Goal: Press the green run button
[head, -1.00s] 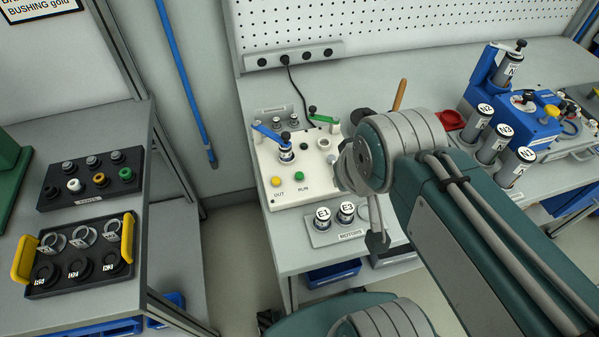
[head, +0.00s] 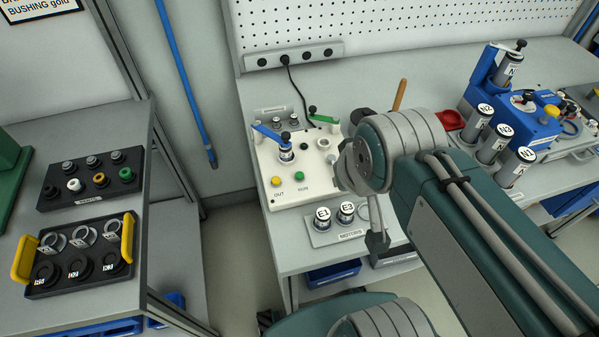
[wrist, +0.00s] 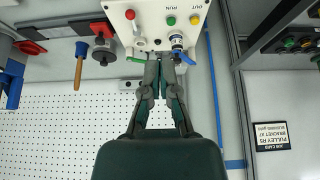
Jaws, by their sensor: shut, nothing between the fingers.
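The green run button (head: 299,176) is on the front left of a white control box (head: 318,180), above the RUN label and right of the yellow OUT button (head: 276,181). The green button also shows in the wrist view (wrist: 171,20), between the yellow button (wrist: 194,19) and a red button (wrist: 130,14). My gripper (wrist: 161,62) is shut and empty, with its fingertips near the lever side of the box, apart from the green button in the picture. In the head view my arm covers the right part of the box.
A labelled cylinder (head: 286,154) stands in the box beside a blue lever (head: 266,131); a green lever (head: 325,119) is behind. Motors E1 (head: 322,219) and E3 (head: 346,212) stand in a tray in front. A blue fixture (head: 530,120) is at right.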

